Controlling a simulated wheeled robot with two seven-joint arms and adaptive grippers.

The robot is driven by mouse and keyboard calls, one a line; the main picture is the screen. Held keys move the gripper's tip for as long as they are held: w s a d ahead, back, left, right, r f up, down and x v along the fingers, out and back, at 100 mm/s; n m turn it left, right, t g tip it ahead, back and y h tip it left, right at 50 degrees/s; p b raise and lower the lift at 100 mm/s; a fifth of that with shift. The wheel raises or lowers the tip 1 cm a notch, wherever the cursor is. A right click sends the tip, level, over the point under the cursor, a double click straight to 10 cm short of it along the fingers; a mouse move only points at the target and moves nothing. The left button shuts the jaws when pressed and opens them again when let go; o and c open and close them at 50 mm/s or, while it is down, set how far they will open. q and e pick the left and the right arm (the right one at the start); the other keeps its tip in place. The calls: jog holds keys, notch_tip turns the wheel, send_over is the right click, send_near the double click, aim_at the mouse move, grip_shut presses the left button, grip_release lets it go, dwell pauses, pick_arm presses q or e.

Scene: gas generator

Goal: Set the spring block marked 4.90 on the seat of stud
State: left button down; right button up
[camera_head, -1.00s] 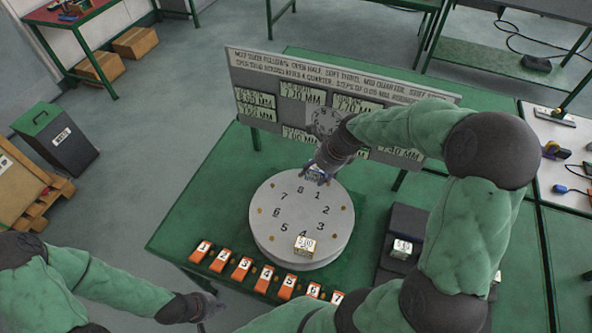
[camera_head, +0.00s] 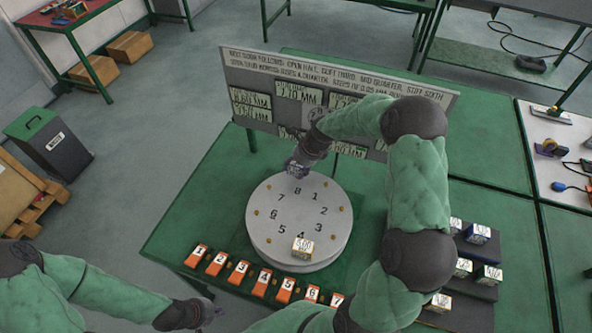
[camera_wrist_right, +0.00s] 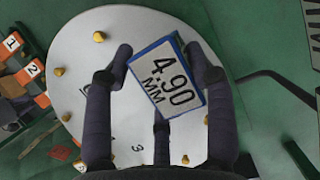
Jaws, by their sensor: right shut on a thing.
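The spring block marked 4.90 MM (camera_wrist_right: 165,77), white-faced with blue sides, is between the fingers of my right gripper (camera_wrist_right: 160,85) in the right wrist view. In the head view my right gripper (camera_head: 297,170) is at the far rim of the round grey disc (camera_head: 298,240), by number 8, and the block there is small and mostly hidden. The disc has printed numbers and small brass studs (camera_wrist_right: 98,37) around its edge. I cannot tell whether the block touches a stud. My left gripper (camera_head: 208,312) is low at the left, apart from the disc; its fingers are unclear.
Another block (camera_head: 303,247) sits on the disc near numbers 4 and 5. Orange numbered tags (camera_head: 240,272) line the table's front edge. A sign board (camera_head: 270,90) stands behind the disc. More blocks (camera_head: 478,234) stand on dark stepped trays at the right, beside my right arm.

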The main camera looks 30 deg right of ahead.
jog(key=shift+f, duration=0.7)
jog(key=shift+f, duration=0.4)
jog(key=shift+f, duration=0.2)
jog(key=o, duration=1.4)
jog(key=shift+r, duration=0.1)
jog(key=shift+r, duration=0.35)
jog(key=p+v, duration=0.1)
jog(key=v, duration=1.1)
jog(key=shift+r+p, duration=0.15)
jog(key=shift+p, duration=0.15)
